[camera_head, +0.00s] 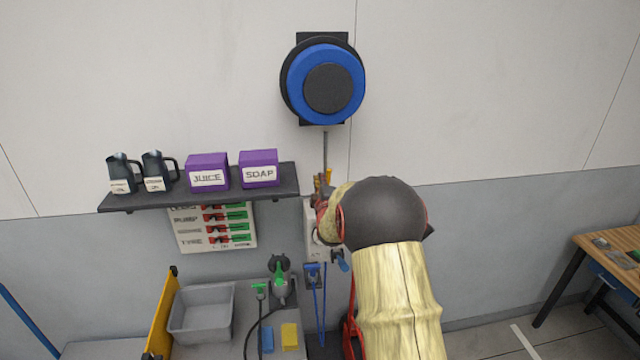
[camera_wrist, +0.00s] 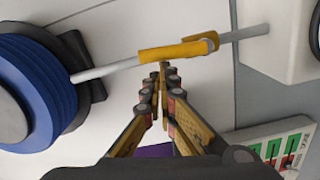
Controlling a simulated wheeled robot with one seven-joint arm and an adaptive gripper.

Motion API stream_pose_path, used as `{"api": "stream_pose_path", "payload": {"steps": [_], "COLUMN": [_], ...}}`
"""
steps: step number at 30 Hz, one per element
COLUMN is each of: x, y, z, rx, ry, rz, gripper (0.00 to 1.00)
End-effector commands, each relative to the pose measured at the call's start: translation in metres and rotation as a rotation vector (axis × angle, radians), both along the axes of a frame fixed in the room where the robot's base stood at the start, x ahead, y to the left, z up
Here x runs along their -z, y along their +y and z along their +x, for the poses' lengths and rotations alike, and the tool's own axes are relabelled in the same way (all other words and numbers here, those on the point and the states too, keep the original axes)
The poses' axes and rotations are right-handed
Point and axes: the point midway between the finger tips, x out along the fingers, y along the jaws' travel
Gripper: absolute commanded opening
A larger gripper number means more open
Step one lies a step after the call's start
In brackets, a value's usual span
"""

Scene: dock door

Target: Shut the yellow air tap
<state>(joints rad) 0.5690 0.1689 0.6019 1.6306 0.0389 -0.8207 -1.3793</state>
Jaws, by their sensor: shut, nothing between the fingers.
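The yellow air tap (camera_wrist: 175,51) sits on a thin grey pipe (camera_wrist: 105,69) in the wrist view. Its yellow handle lies roughly along the pipe. In the head view the tap (camera_head: 329,175) shows as a small yellow piece below the blue reel, partly hidden by my gripper and arm. My gripper (camera_wrist: 163,68) is shut and empty, with its fingertips right at the handle's lower edge in the wrist view. I cannot tell whether they touch it.
A blue hose reel (camera_head: 325,80) hangs above. A dark shelf (camera_head: 200,200) with jugs and purple boxes is left of my gripper. A label board (camera_head: 215,229) is under it. A grey bin (camera_head: 202,312) stands lower left. A wooden table (camera_head: 610,245) is far right.

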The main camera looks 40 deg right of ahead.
Motion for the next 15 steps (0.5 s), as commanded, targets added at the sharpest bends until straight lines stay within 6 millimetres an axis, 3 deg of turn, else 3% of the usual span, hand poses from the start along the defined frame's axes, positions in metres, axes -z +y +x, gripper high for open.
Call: {"api": "stream_pose_path", "payload": {"steps": [15], "x": [0.001], "y": [-0.019], "z": [-0.012], "rx": [0.001], "ry": [-0.16], "rz": [0.253], "gripper": [0.0]}}
